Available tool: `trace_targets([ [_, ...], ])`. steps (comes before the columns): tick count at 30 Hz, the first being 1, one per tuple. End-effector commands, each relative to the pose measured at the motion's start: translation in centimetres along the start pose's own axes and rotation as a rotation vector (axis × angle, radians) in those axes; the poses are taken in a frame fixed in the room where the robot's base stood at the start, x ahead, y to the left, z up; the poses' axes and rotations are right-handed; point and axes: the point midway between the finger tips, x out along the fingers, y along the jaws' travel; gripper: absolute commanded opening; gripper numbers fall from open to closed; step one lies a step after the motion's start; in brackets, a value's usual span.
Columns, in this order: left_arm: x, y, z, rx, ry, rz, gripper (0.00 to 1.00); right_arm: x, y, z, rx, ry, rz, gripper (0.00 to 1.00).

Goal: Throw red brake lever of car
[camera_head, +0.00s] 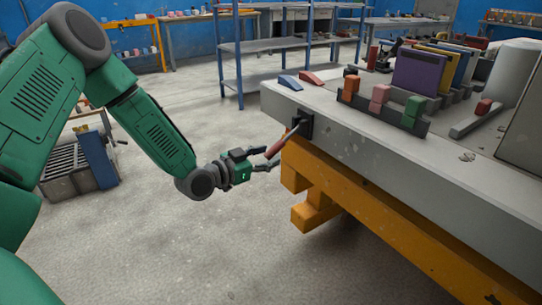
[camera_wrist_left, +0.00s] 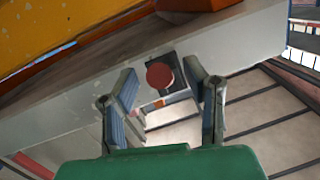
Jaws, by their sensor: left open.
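The red brake lever (camera_head: 277,148) sticks out from a black bracket (camera_head: 303,124) on the side of the grey car bed, pointing down and to the left. In the left wrist view its round red end (camera_wrist_left: 160,75) faces the camera, with the dark bracket plate (camera_wrist_left: 167,66) behind it. My left gripper (camera_head: 268,160) is beside the lever's handle. In the left wrist view my left gripper (camera_wrist_left: 166,92) is open, with one finger on each side of the red end and visible gaps to both. My right gripper is not in view.
The grey car bed (camera_head: 440,185) rests on an orange frame (camera_head: 370,212). On it stand a rack (camera_head: 383,112) with coloured blocks and upright panels (camera_head: 420,72). A blue-post shelf (camera_head: 238,60) stands behind. The floor below my left arm is clear.

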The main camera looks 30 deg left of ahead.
Motion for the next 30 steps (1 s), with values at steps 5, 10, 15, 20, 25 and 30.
trace_targets([
  [5, -3.9, -0.2, 0.1, -0.005, -0.001, -0.004, 0.41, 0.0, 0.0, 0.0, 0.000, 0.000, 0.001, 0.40],
  [10, -7.3, -0.2, 0.3, -0.006, -0.003, -0.002, 0.41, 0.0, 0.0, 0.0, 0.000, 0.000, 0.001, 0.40],
  [15, -9.4, -0.2, 0.4, -0.004, -0.003, -0.002, 0.41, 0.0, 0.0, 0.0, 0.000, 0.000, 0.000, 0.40],
  [20, -10.2, -0.1, 0.4, -0.004, -0.005, 0.000, 0.41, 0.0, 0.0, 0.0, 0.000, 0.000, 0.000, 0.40],
  [25, -10.2, -0.2, 0.4, -0.003, -0.005, 0.000, 0.41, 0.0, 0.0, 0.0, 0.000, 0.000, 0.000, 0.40],
  [30, -10.2, -0.2, 0.5, -0.004, -0.005, -0.001, 0.41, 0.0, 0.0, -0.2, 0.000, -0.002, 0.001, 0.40],
])
